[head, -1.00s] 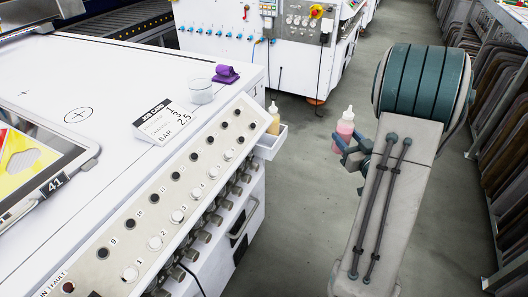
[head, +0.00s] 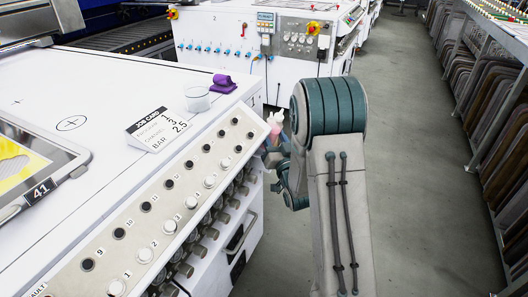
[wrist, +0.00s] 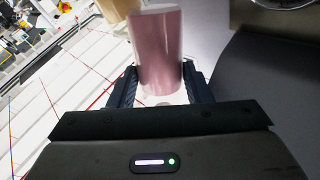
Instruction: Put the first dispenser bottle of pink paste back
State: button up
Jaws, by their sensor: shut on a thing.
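The dispenser bottle of pink paste (head: 275,131) is upright beside the right side of the white machine. My gripper (head: 275,153) is shut on it. In the wrist view the pink bottle (wrist: 160,50) stands between the two dark fingers (wrist: 160,86), with its lower end toward the palm. A tan bottle (wrist: 116,8) shows at the top of the wrist view, close beside the pink one. The small side tray seen earlier is mostly hidden behind my gripper in the head view. I cannot tell whether the pink bottle touches it.
The white machine (head: 110,110) has a sloped panel of knobs along its edge. A job card (head: 156,128), a clear cup (head: 197,99) and a purple object (head: 222,84) stand on top. Another white machine (head: 225,25) is behind. Racks (head: 490,95) line the right; the floor between is clear.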

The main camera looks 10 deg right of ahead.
jog(key=f, duration=0.4)
jog(key=shift+w+a+b, duration=0.35)
jog(key=shift+w+a+f, duration=0.2)
jog(key=shift+a+f, duration=0.05)
jog(key=shift+f, duration=0.05)
jog(key=shift+w+a+r+n+g, duration=0.1)
jog(key=shift+a+r+n+g, duration=0.1)
jog(key=shift+n+g, duration=0.25)
jog(key=shift+w+a+r+n+g, duration=0.15)
jog(key=shift+n+g, duration=0.2)
jog(key=shift+n, duration=0.2)
jog(key=shift+w+a+n+g, duration=0.2)
jog(key=shift+a+n+g, duration=0.05)
jog(key=shift+n+g, duration=0.35)
jog(key=shift+f, duration=0.95)
jog(key=shift+f+b, duration=0.25)
jog(key=shift+b, duration=0.3)
jog(key=o, duration=0.4)
jog(key=shift+r+p, duration=0.2)
jog(key=shift+p, duration=0.1)
